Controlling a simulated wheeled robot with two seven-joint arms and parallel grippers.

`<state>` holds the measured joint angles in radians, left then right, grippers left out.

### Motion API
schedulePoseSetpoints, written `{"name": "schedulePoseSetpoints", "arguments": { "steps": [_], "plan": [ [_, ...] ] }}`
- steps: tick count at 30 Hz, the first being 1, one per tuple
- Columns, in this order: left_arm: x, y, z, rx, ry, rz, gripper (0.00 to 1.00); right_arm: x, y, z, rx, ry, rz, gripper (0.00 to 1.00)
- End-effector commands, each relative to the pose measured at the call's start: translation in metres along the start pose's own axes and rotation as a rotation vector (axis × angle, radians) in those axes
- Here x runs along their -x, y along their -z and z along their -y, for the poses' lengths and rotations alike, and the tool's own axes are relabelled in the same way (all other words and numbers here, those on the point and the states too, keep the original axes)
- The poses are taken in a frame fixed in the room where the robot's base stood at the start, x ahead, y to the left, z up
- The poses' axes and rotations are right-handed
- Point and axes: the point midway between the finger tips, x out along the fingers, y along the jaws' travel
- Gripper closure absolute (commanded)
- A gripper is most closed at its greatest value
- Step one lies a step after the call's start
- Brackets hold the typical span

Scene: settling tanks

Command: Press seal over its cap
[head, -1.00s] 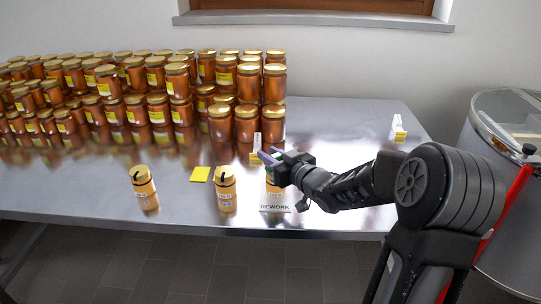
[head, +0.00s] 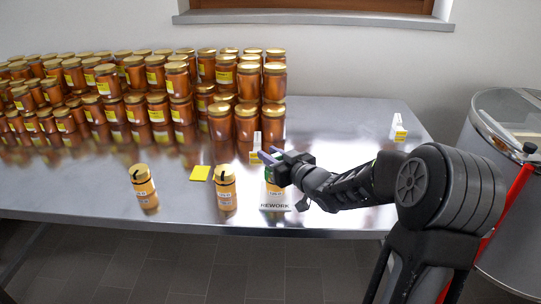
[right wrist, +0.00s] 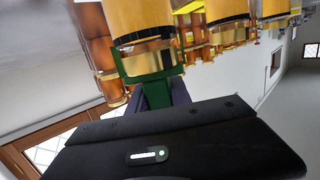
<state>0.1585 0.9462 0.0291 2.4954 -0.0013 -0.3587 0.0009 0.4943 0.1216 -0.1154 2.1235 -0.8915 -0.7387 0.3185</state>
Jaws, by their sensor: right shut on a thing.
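A honey-coloured jar (head: 275,198) with a white label stands at the REWORK sign, below my right gripper (head: 266,155). The right wrist view shows a jar (right wrist: 135,18) with a dark band and a gold cap (right wrist: 147,58) close in front of the fingers. My right gripper is shut on a green piece (right wrist: 150,84), whose forked end sits around or against the cap; I cannot tell whether a seal is pressed down. Two similar jars stand to the left: one (head: 144,188) and another (head: 225,190), each with a dark strip over its gold cap. My left gripper is not in view.
Stacked rows of amber jars (head: 220,125) fill the table's back left. A yellow pad (head: 200,173) lies between the front jars and the stack. A small white and yellow item (head: 398,128) stands at the right.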

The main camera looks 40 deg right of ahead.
Motion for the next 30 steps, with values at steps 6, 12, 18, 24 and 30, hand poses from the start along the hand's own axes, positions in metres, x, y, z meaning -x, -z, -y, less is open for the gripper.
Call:
{"name": "schedulePoseSetpoints", "arguments": {
  "steps": [6,12,18,24,30],
  "plan": [
    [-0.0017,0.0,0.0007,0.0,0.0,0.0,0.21,-0.0001,-0.0021,0.0001,0.0,0.0,0.003,1.0],
    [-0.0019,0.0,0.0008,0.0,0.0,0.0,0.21,0.0,-0.0024,0.0001,-0.001,0.0,0.004,1.0],
    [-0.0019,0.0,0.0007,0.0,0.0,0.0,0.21,0.0,-0.0029,0.0001,-0.001,0.0,0.005,1.0],
    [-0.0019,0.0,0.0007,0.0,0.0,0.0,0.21,0.0001,-0.0034,0.0002,-0.001,0.0,0.005,1.0],
    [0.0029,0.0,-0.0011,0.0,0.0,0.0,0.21,0.001,0.0029,0.0002,-0.001,0.0,0.005,1.0]
  ]
}}
